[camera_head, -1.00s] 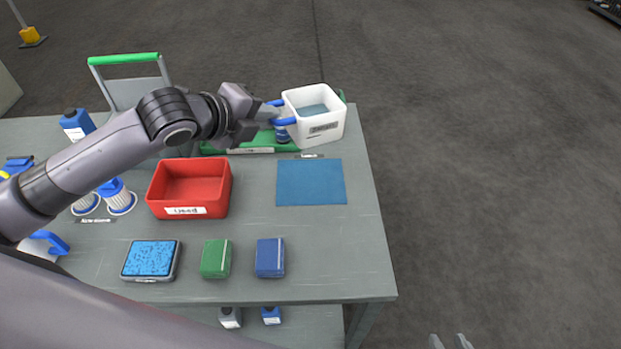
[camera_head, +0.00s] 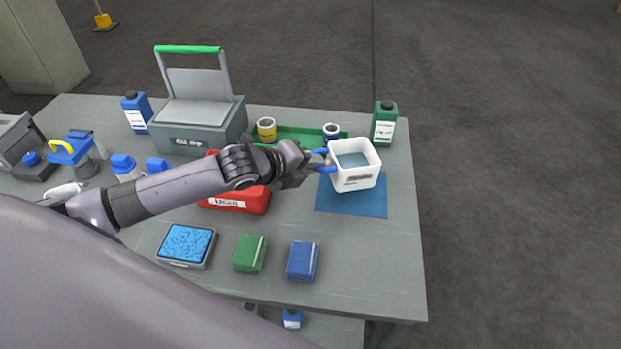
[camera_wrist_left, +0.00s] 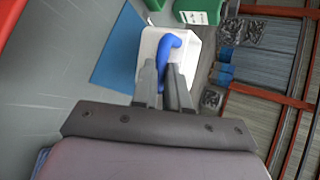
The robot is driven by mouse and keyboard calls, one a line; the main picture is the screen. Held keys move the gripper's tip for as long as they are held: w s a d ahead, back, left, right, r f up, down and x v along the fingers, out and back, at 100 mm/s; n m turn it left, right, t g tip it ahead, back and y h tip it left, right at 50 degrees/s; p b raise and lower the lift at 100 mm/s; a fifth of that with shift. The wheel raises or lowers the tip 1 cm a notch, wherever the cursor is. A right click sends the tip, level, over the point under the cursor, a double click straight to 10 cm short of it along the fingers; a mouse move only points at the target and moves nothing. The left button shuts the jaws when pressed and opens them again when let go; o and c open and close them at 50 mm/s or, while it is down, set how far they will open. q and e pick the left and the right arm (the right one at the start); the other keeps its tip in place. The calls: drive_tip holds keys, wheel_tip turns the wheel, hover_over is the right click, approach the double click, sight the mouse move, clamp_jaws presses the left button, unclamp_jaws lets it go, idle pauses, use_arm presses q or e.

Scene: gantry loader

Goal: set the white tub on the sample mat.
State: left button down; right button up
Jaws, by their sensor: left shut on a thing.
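The white tub (camera_head: 357,181) is upright, with grey-blue contents and a label on its front. My left gripper (camera_head: 321,161) is shut on the tub's blue handle at its left side. In the left wrist view, the gripper's grey fingers (camera_wrist_left: 164,76) close around the blue handle (camera_wrist_left: 168,48), with the white tub (camera_wrist_left: 207,48) behind. The blue sample mat (camera_head: 350,206) lies flat at the table's right; the tub overlaps its back part in the head view. I cannot tell whether the tub touches the mat. My right gripper is out of view.
A red bin (camera_head: 240,203) is left of the mat, partly behind my arm. A green bottle (camera_head: 384,124) and a green tray (camera_head: 290,133) with small cans stand behind. Blue (camera_head: 303,261) and green (camera_head: 249,253) blocks lie in front. The table's right edge is close to the mat.

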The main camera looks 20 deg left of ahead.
use_arm(q)
drive_tip(key=shift+f, duration=2.25)
drive_tip(key=c, duration=1.1)
unclamp_jaws()
drive_tip(key=shift+c, duration=0.2)
drive_tip(key=v, duration=1.2)
drive_tip(key=shift+s, duration=0.1)
